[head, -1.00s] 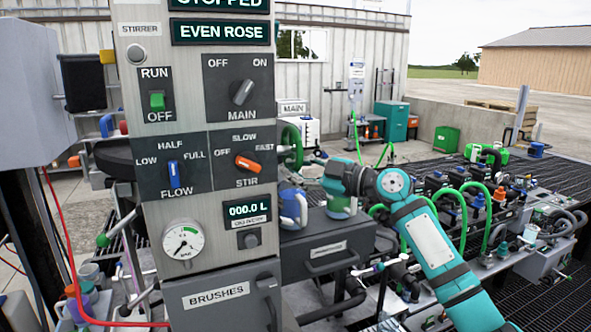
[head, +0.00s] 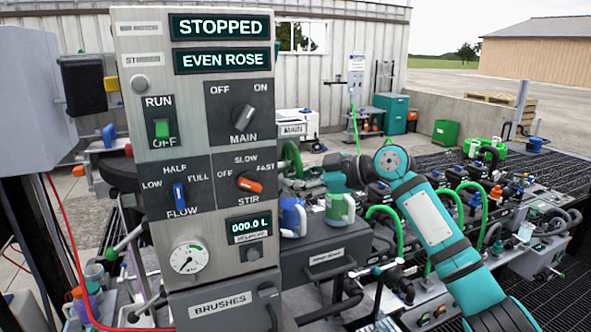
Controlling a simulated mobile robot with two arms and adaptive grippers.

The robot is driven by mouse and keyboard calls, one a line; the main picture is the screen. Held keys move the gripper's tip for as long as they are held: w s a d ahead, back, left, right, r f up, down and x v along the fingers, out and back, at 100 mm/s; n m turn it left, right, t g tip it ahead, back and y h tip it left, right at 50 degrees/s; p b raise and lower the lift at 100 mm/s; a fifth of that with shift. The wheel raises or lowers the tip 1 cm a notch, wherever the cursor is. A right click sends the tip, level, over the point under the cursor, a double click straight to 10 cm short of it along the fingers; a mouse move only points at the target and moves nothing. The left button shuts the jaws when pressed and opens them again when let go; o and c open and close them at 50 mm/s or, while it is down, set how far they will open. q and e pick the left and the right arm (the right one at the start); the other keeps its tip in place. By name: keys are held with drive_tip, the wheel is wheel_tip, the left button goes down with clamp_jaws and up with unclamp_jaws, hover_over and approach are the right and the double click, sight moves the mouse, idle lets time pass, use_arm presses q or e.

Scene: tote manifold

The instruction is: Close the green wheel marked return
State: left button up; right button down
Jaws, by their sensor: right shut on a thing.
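A green wheel (head: 291,157) shows as a curved rim just right of the grey control panel, which hides its left part. I cannot read a return mark on it. My right arm comes in from the lower right and bends left at the elbow. My right gripper (head: 309,171) is at the wheel's right side, small and dark in the head view. It appears shut on the wheel's rim, though the fingertips are hard to make out. My left gripper is not in view.
The tall control panel (head: 212,205) blocks much of the left and centre. A blue-and-white jug (head: 291,217) and a green-and-white jug (head: 340,209) stand on a dark box below my right forearm. Green hoses (head: 399,232) and valves crowd the bench at right.

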drive_tip(key=shift+s+d+r+m+g+h+p, duration=0.15)
drive_tip(key=shift+m+g+h+p, duration=0.15)
drive_tip(key=shift+p, duration=0.4)
drive_tip(key=shift+r+m+g+h+p, duration=0.2)
drive_tip(key=shift+g+p, duration=0.2)
drive_tip(key=shift+p, duration=0.25)
drive_tip(key=shift+f, duration=0.1)
drive_tip(key=c, duration=1.6)
unclamp_jaws()
drive_tip(key=shift+o, duration=0.2)
drive_tip(key=shift+d, duration=0.1)
drive_tip(key=v, duration=1.2)
